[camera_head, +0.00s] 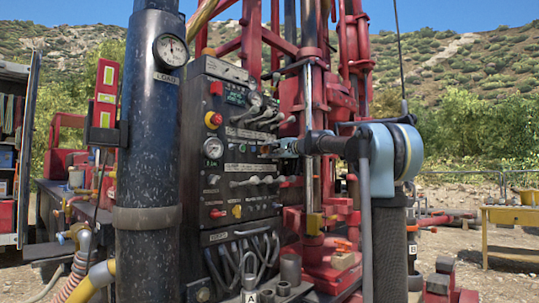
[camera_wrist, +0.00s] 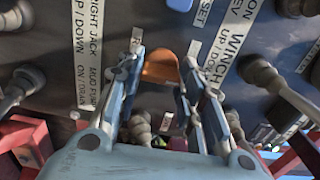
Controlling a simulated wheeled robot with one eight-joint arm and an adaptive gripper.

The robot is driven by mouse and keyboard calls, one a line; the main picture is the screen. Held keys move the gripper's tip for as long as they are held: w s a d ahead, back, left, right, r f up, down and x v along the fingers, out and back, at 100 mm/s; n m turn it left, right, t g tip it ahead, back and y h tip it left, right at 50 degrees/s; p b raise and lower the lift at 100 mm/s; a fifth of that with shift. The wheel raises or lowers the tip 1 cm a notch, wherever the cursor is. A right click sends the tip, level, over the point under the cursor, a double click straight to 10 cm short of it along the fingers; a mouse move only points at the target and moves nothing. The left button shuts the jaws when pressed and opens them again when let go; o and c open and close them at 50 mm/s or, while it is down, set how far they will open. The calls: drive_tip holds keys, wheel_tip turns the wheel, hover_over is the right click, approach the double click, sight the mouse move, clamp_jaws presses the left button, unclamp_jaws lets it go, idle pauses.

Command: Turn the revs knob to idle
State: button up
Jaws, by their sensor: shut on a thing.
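In the wrist view, an orange knob (camera_wrist: 160,66) sits on the dark control panel (camera_wrist: 118,18) between my fingertips. My gripper (camera_wrist: 162,76) is shut on this knob, one blue-grey finger on each side. In the head view, my gripper (camera_head: 270,149) reaches the panel (camera_head: 196,170) from the right, around its middle height. The knob is hard to make out there behind the fingers. I cannot read a revs label or an idle mark, so I cannot tell the knob's setting.
Levers with grey handles (camera_head: 252,181) stick out of the panel below my gripper, and more (camera_head: 258,117) above. In the wrist view, a lever (camera_wrist: 265,75) stands close right of my fingers. A dark column (camera_head: 150,140) with a load gauge (camera_head: 170,50) stands left.

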drive_tip(key=shift+s+f, duration=0.1)
drive_tip(key=shift+f, duration=0.05)
drive_tip(key=o, duration=1.1)
drive_tip(key=shift+c, duration=0.2)
drive_tip(key=v, duration=1.2)
